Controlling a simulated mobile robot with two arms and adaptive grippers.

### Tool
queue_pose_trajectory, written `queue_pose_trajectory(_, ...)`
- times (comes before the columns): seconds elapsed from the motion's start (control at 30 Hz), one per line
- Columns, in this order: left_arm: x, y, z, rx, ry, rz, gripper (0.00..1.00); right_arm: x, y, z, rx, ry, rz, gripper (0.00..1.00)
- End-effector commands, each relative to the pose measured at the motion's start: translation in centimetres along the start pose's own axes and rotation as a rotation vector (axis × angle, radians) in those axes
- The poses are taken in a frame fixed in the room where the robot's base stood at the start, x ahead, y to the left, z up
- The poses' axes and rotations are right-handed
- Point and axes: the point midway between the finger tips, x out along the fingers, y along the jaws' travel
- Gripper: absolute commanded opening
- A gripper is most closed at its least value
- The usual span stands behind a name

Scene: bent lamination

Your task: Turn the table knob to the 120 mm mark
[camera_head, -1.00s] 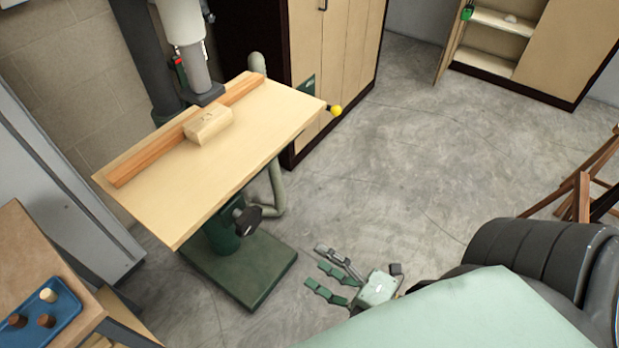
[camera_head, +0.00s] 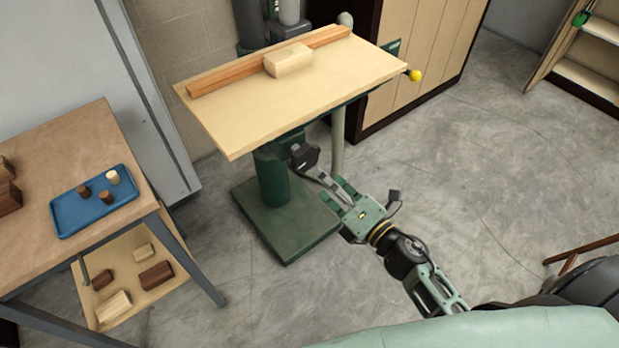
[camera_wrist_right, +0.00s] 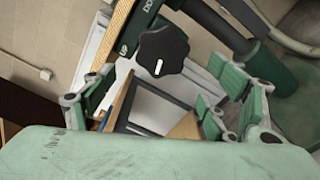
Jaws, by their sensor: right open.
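The table knob is black and lobed with a white pointer line; it sits under the drill press table's front edge in the head view (camera_head: 305,157) and shows large in the right wrist view (camera_wrist_right: 162,50). The light wooden table (camera_head: 250,105) carries an orange-brown fence and a pale block. My right gripper (camera_head: 332,187) is open and empty, its fingers pointing at the knob from the front right, apart from it. In the right wrist view the open fingers (camera_wrist_right: 165,95) lie either side below the knob. The scale and its 120 mm mark cannot be made out. My left gripper is not in view.
A green column and base plate (camera_head: 290,225) stand below the table. A workbench (camera_head: 50,150) with a blue tray (camera_head: 115,212) of small wood pieces is at left. A yellow ball handle (camera_head: 414,75) sticks out at the table's right.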

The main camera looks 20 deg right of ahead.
Motion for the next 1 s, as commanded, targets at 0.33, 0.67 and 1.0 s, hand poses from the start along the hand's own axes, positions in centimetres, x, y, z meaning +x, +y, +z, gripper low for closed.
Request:
queue_pose_trajectory(0.33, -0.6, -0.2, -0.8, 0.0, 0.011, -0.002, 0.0, 4.9, 0.6, 1.0, -0.048, -0.019, 0.005, 0.79)
queue_pose_trajectory(0.67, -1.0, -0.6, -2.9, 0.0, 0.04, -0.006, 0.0, 8.8, 0.4, 0.9, -0.047, -0.017, 0.003, 0.79)
queue_pose_trajectory(1.0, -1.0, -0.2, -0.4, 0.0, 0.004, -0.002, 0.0, 9.0, 0.3, 0.8, -0.046, -0.016, 0.002, 0.77)
